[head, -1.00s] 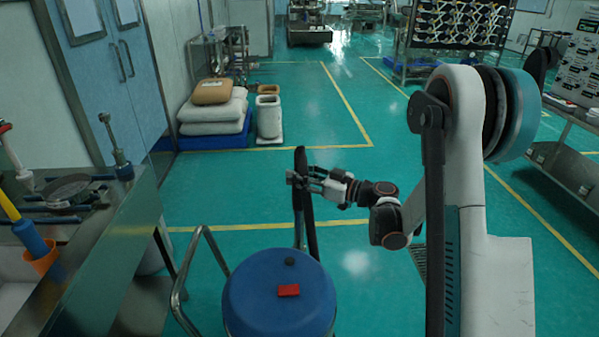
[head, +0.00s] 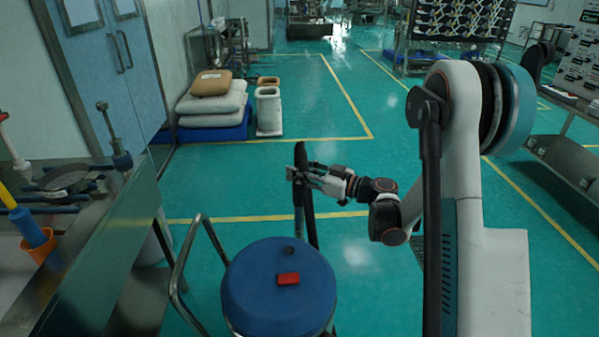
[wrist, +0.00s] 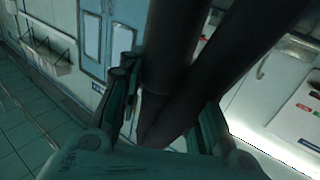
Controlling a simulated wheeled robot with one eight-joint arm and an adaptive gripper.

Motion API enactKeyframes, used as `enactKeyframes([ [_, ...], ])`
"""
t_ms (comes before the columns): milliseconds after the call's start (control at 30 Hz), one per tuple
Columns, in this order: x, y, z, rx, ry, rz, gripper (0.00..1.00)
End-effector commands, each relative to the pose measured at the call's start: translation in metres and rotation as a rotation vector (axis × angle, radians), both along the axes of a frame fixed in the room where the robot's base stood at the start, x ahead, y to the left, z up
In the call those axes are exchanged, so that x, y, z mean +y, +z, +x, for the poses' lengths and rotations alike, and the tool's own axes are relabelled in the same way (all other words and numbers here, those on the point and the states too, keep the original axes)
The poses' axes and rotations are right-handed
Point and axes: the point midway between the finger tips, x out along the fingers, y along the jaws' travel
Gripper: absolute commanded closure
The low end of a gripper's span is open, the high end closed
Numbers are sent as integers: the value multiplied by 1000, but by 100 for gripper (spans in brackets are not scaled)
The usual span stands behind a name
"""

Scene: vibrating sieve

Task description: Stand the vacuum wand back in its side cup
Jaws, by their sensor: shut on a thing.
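The vacuum (head: 250,305) stands on the floor at the lower middle of the head view, with a blue lid, a red patch and a metal handle frame at its left. The black vacuum wand (head: 300,152) is roughly upright just behind the lid. My gripper (head: 303,177) is shut on the wand near its upper end, coming from the right. In the wrist view, dark tubes (wrist: 170,45) run between my fingers. A second black tube (head: 311,222) is close beside the wand. The side cup and the wand's lower end are hidden behind the lid.
A metal bench (head: 100,240) with tools and an orange cup (head: 40,248) is at the left. Stacked sacks (head: 212,103) and a pale bin (head: 268,112) stand farther back. A steel table (head: 565,150) is at the right. The green floor between is clear.

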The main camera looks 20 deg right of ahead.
Motion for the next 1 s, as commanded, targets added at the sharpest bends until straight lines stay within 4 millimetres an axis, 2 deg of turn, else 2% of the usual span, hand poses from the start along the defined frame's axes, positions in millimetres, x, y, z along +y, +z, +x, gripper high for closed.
enactKeyframes([
  [1000, 0, -6, 0, -1, 0, 1, 100],
])
